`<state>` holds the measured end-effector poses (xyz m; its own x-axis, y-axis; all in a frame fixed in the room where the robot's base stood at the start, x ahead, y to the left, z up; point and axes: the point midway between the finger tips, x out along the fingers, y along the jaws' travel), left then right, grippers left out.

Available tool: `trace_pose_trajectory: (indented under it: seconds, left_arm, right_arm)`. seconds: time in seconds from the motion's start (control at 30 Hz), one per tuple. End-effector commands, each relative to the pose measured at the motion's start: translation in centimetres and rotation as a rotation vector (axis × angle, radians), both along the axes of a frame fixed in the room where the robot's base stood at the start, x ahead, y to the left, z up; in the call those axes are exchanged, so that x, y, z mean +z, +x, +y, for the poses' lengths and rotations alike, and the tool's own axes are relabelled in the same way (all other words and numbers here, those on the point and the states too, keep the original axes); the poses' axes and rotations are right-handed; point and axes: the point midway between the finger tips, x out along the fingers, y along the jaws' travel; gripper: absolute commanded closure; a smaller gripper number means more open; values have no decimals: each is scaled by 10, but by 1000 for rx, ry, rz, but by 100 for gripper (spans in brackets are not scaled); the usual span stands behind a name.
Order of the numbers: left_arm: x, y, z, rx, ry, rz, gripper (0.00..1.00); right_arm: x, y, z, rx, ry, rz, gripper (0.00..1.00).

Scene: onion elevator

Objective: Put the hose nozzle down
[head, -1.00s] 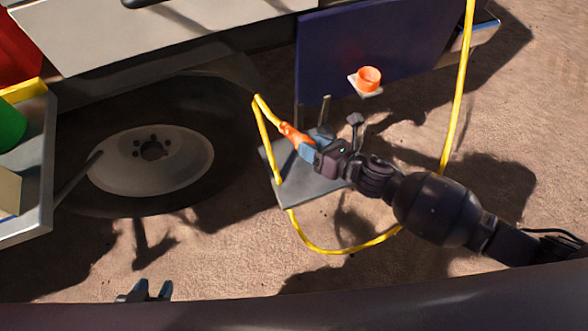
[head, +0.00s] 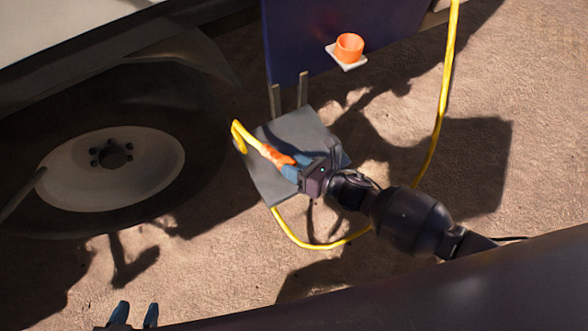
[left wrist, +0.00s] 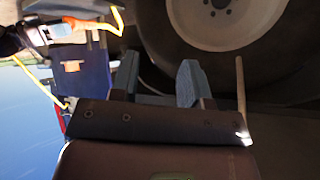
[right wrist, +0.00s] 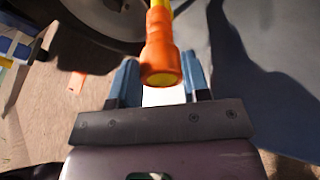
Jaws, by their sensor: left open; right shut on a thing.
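My right gripper (head: 296,172) is shut on the orange hose nozzle (head: 276,156), whose yellow hose (head: 246,138) leads off its far end. The nozzle is over the grey plate (head: 268,191) below the blue panel; I cannot tell whether it touches the plate. In the right wrist view the nozzle (right wrist: 160,58) sits between the blue fingers (right wrist: 160,84). The left wrist view also shows the nozzle (left wrist: 60,29) in my right gripper. My left gripper (head: 135,314) is open and empty at the bottom of the head view, with fingers apart in its wrist view (left wrist: 157,80).
A large wheel (head: 110,170) is on the left. The hose loops below the plate and up the right side. Bare ground lies around.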

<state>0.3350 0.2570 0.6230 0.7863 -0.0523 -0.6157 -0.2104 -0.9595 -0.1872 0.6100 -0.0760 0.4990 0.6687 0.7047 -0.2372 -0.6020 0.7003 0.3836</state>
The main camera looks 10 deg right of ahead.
Motion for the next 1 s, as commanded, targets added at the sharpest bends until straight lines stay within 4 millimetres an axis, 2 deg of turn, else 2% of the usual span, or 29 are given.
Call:
trace_pose_trajectory:
  seconds: [0.17,0.4,0.67,0.87,0.9,0.93,1.0]
  left_arm:
    - [-2,-2,0,-5,1,-3,57]
    - [-7,-3,2,6,-17,-38,57]
    - [-4,-1,2,9,-21,-51,57]
    - [-6,-2,2,12,-25,-55,57]
    - [-5,-2,2,12,-25,-58,57]
    - [-5,-2,2,12,-25,-58,57]
    - [-5,-1,2,12,-25,-58,57]
  right_arm:
    - [-11,0,0,0,1,1,92]
    - [-45,-2,0,0,1,5,92]
    - [-42,1,0,0,1,-5,92]
    - [-47,0,0,0,1,-2,92]
    - [-46,1,0,0,-1,-3,51]
    - [-46,1,0,0,-1,-4,47]
    - [-46,1,0,-1,-2,-3,47]
